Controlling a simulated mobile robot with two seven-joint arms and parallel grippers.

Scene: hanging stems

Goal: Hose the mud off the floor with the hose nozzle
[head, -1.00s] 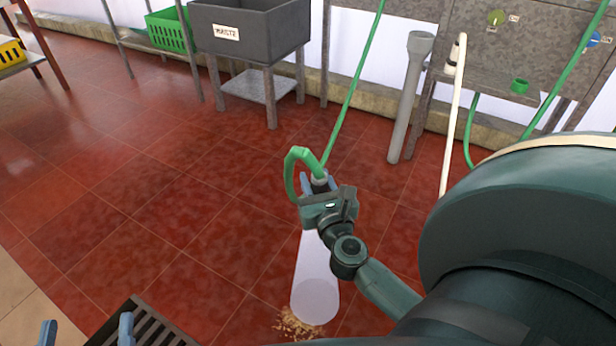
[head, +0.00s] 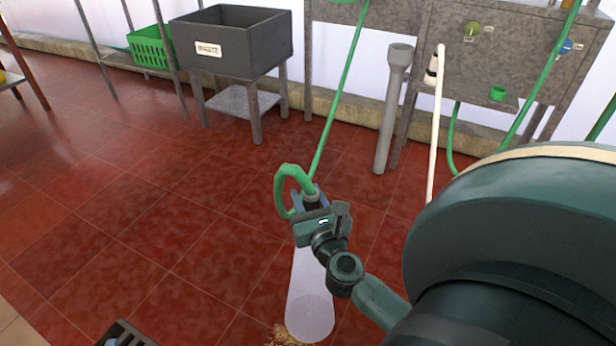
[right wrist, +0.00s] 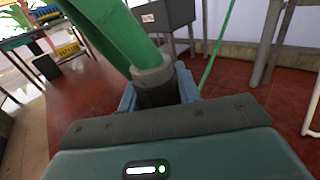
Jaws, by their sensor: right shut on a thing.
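My right gripper (head: 311,208) is shut on the hose nozzle (head: 311,194), which points down at the floor. The nozzle's grey collar and dark body (right wrist: 153,78) also show between the fingers in the right wrist view. A pale, see-through cone of spray (head: 310,285) runs from the nozzle to the red tiles. Brown mud (head: 283,336) shows at the bottom edge, at the left side of the cone's foot. Part of the mud is behind the spray or cut off by the frame. Only a sliver of my left gripper (head: 112,342) may show at the bottom left.
The green hose (head: 340,95) rises from the nozzle towards the wall. The middle floor is clear.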

